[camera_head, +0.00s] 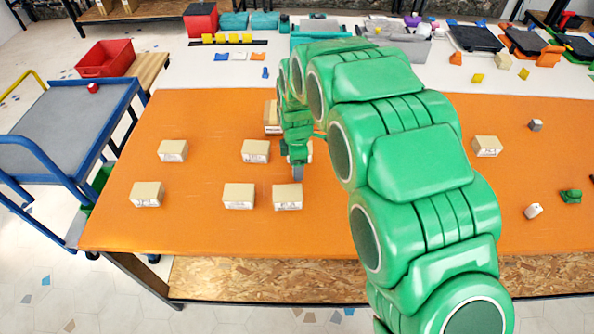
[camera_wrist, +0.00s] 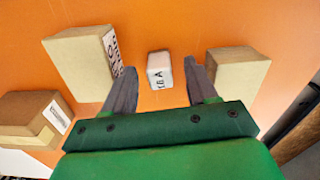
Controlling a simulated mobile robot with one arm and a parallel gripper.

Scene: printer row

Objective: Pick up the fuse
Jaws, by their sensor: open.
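A small whitish block with dark marks that seem to include an "A", which looks like the fuse (camera_wrist: 159,70), lies on the orange tabletop in the wrist view. It appears between and just beyond the two grey fingertips of my gripper (camera_wrist: 160,80), with a gap on both sides. My gripper is open and empty. In the head view my gripper (camera_head: 298,168) points down over the orange table among the cardboard boxes, and it largely hides the fuse there.
Cardboard boxes flank my fingers: one on the left (camera_wrist: 82,62), one on the right (camera_wrist: 236,78). Another box (camera_wrist: 35,118) is at the lower left. More boxes (camera_head: 172,151) stand on the orange tabletop (camera_head: 200,115). A blue cart (camera_head: 60,125) stands left of the table.

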